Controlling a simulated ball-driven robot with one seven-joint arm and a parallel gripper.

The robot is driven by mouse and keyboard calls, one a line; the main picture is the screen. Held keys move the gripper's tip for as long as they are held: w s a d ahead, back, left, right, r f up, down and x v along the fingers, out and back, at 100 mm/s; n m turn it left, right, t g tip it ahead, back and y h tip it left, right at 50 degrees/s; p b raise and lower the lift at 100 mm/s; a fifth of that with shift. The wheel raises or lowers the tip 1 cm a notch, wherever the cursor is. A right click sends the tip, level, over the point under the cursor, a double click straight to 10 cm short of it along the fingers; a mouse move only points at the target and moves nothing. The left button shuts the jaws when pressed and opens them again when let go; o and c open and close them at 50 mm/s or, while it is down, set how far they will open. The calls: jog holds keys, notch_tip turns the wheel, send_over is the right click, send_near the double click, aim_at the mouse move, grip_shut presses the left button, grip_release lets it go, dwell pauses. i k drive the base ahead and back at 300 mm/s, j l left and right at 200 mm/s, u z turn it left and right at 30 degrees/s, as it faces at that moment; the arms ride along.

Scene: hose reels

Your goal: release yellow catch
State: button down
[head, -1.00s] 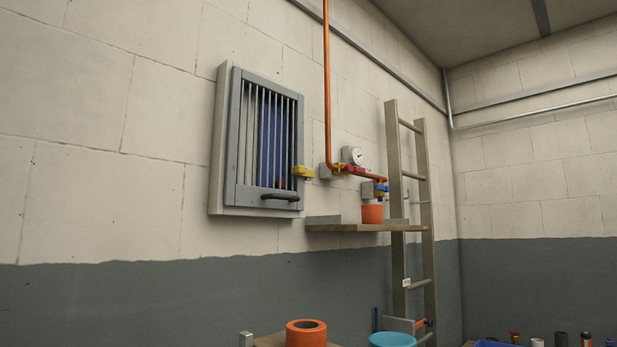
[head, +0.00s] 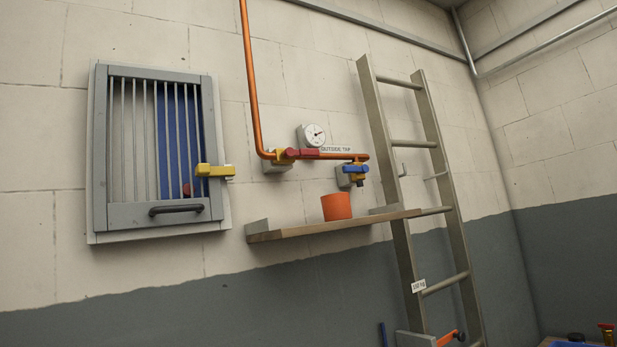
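The yellow catch (head: 215,171) sits on the right edge of a grey barred door (head: 101,150) on the wall. It lies level, reaching across the door's edge onto the frame at its right. The door looks shut, with a dark handle (head: 176,209) along its lower rail. Behind the bars I see a blue panel (head: 179,130) and a small red thing low down near the catch. My gripper is not in view.
A copper pipe (head: 249,80) with a red-handled valve and a gauge (head: 312,136) runs right of the door to a blue-handled tap (head: 353,175). Below, an orange pot (head: 337,206) stands on a wooden shelf (head: 330,228). A ladder (head: 402,200) leans further right.

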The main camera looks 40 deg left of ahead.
aim_at(202, 170)
jog(key=i+l+u, duration=0.1)
jog(key=i, duration=0.4)
jog(key=i+l+u, duration=0.1)
jog(key=i, duration=0.4)
jog(key=i+l+u, duration=0.1)
jog(key=i+u, duration=0.15)
jog(key=u, duration=0.2)
jog(key=i+l+u, duration=0.2)
jog(key=u, duration=0.25)
jog(key=i+l+u, duration=0.25)
jog(key=u, duration=0.25)
jog(key=i+l+u, duration=0.15)
jog(key=l+u, duration=0.3)
jog(key=i+l+u, duration=0.1)
jog(key=l+u, duration=0.15)
jog(key=u, duration=0.2)
